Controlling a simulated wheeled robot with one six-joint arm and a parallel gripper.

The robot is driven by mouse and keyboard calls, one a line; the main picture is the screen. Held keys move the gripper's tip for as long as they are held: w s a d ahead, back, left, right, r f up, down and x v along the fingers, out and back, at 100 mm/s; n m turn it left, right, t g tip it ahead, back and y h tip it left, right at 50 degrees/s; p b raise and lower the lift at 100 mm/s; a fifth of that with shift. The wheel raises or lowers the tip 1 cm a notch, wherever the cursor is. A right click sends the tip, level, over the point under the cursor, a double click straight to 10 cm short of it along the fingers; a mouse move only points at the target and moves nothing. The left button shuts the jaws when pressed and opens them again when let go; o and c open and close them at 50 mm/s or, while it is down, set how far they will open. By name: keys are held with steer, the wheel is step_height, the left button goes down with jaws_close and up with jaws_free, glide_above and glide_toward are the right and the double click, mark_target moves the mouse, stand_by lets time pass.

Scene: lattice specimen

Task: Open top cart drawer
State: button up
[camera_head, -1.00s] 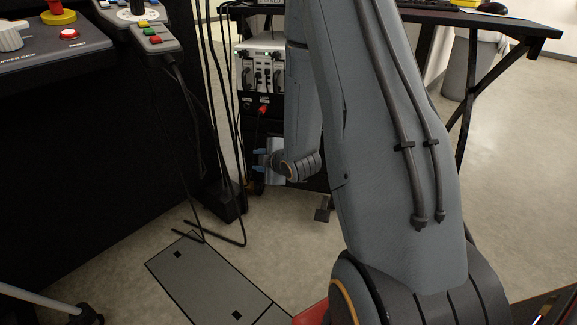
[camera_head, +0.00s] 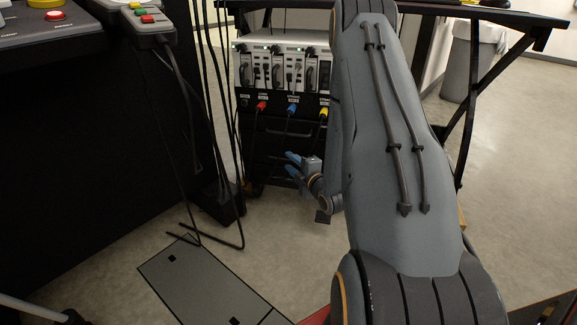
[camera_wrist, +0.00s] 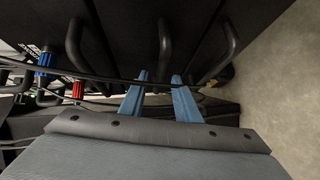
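The black cart (camera_head: 268,146) stands under the desk, with dark drawer fronts below its colored plugs. Three dark bar handles show in the wrist view: a left one (camera_wrist: 76,45), nearest the plugs, a middle one (camera_wrist: 164,45) and a right one (camera_wrist: 228,45). My gripper (camera_head: 289,164) is in front of the drawer fronts. Its two blue fingers are apart and empty in the wrist view (camera_wrist: 160,76). The middle handle's end shows between the fingertips; I cannot tell whether they touch it. No drawer looks pulled out, though my arm hides the cart's right side.
A white instrument unit (camera_head: 284,68) sits on the cart, with red, blue and yellow plugs below it. Black cables hang left of the cart, and one crosses the wrist view. Black desk legs (camera_head: 470,120) stand at right. Open floor (camera_head: 290,245) lies in front.

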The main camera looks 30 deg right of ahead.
steer(key=shift+w+f, duration=0.1)
steer(key=shift+w, duration=0.65)
jaws_close()
